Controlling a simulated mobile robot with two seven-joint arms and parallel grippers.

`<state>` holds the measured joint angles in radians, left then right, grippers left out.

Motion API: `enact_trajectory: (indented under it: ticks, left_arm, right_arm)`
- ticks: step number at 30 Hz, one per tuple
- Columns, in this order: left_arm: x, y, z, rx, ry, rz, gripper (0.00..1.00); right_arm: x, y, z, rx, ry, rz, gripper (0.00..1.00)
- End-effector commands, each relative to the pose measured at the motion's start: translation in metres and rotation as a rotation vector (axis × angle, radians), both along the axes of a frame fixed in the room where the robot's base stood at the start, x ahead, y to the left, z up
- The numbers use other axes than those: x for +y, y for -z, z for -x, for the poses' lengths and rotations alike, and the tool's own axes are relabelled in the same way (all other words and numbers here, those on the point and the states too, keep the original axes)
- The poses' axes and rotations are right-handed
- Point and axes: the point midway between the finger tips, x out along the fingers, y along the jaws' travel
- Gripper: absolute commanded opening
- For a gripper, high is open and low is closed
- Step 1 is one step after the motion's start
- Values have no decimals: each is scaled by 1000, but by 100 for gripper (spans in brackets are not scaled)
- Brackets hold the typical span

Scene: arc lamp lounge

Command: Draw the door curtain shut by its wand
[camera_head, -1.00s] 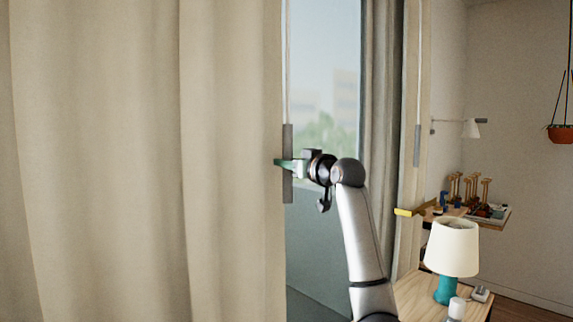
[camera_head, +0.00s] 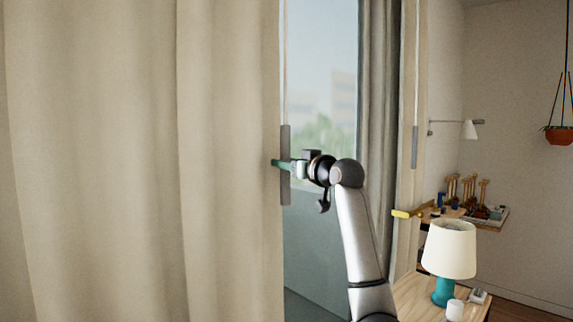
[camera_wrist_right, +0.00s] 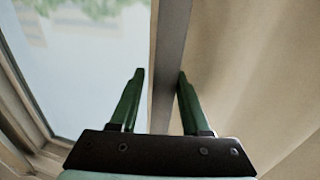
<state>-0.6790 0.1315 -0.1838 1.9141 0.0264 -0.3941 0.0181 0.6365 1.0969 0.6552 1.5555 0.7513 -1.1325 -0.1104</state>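The beige door curtain (camera_head: 120,150) hangs over the left half of the head view, its right edge beside the glass door (camera_head: 318,80). A thin wand with a grey handle (camera_head: 285,190) hangs upright along that edge. My right gripper (camera_head: 280,163) is at the handle. In the wrist view, the right gripper's green fingers (camera_wrist_right: 160,74) stand apart, one on each side of the wand (camera_wrist_right: 168,70). A gap shows between the left finger and the wand; the right finger is very close to it, and contact is unclear. My left gripper is not in view.
A grey-brown curtain (camera_head: 377,110) hangs beyond the glass. Another grey handle (camera_head: 415,147) hangs right of it. A lamp (camera_head: 448,250) stands on a wooden table (camera_head: 415,300) at lower right. A yellow-tipped piece (camera_head: 402,213) juts out near the shelf.

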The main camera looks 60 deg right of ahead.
Motion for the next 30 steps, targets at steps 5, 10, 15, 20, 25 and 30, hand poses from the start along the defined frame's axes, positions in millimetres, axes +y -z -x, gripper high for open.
enact_trajectory:
  ticks: [5,10,15,20,25,30]
  left_arm:
    - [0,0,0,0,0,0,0]
    - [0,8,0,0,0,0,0]
    - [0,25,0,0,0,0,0]
    - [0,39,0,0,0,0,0]
    - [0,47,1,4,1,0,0]
    - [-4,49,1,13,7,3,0]
  right_arm:
    - [1,1,0,2,-2,-1,46]
    - [6,3,9,1,-2,0,46]
    - [22,5,38,-1,-2,2,46]
    - [39,5,70,-2,0,3,46]
    - [53,2,95,-1,-1,2,46]
    - [60,1,108,0,0,0,46]
